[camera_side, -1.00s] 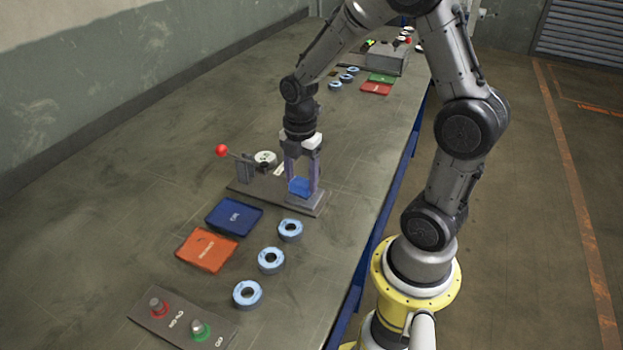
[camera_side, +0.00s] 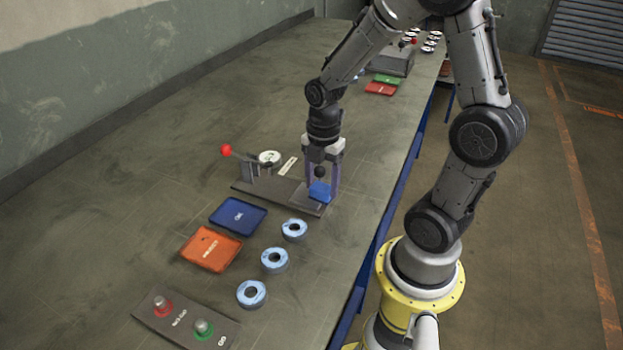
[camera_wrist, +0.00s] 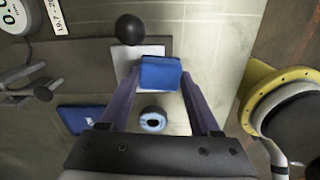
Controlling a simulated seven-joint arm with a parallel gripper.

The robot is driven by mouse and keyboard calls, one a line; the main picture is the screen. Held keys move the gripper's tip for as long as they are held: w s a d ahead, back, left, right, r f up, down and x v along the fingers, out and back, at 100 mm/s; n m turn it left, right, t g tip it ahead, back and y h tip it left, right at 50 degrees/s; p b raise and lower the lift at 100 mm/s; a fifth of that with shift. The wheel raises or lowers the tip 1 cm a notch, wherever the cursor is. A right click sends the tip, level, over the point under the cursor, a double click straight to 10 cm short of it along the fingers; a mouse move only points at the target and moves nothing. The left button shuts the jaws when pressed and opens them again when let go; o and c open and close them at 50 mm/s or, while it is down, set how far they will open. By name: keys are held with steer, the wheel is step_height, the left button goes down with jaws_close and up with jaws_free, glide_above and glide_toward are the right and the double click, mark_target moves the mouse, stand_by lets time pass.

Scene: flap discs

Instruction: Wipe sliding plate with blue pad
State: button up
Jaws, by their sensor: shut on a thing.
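My gripper (camera_side: 322,187) is shut on the blue pad (camera_side: 319,193), a small block held between the fingertips. The pad also shows in the wrist view (camera_wrist: 160,73). It is over the right end of the dark fixture base (camera_side: 262,187), above or on the light grey sliding plate (camera_wrist: 152,50). I cannot tell whether pad and plate touch. A black ball knob (camera_wrist: 129,29) stands near the plate's far edge in the wrist view. The pad and fingers hide part of the plate.
A red-knobbed lever (camera_side: 227,150) and a round dial gauge (camera_side: 269,157) stand at the fixture's left end. Blue (camera_side: 238,215) and orange (camera_side: 211,249) trays, three blue-rimmed discs and a red and green button panel (camera_side: 187,321) lie in front. Bare table lies left.

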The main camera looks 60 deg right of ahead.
steer(key=shift+s+a, duration=0.3)
steer(key=shift+w+a, duration=0.1)
steer(key=shift+w, duration=3.35)
steer(key=shift+s, duration=3.45)
steer(key=shift+w+r, duration=0.1)
steer(key=shift+r, duration=4)
